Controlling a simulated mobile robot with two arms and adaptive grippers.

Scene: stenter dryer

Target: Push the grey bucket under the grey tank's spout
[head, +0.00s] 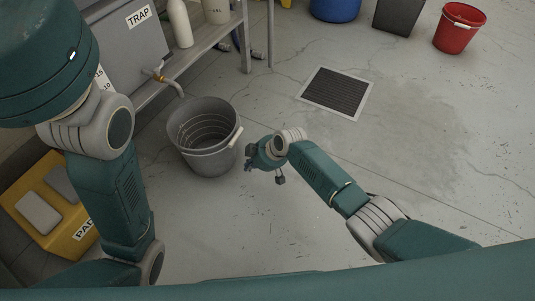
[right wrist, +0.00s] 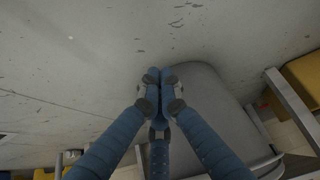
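The grey bucket (head: 208,163) stands upright on the floor, with a pale handle grip on its right side. The grey tank (head: 112,52), labelled TRAP, is at upper left. Its spout (head: 174,84) ends just beyond the bucket's far left rim in the head view. My right gripper (head: 252,160) is low, just right of the bucket, with a small gap seen between them. In the right wrist view its fingers (right wrist: 160,82) are drawn together and empty, overlapping the bucket's edge (right wrist: 215,95); contact is unclear. My left arm shows, but its gripper does not.
A floor drain grate (head: 336,92) lies to the right, beyond the gripper. Blue (head: 335,8) and red (head: 459,27) buckets stand at the back. A shelf (head: 205,40) with bottles lines the tank's side. A yellow box (head: 55,205) is at left. Floor to the right is open.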

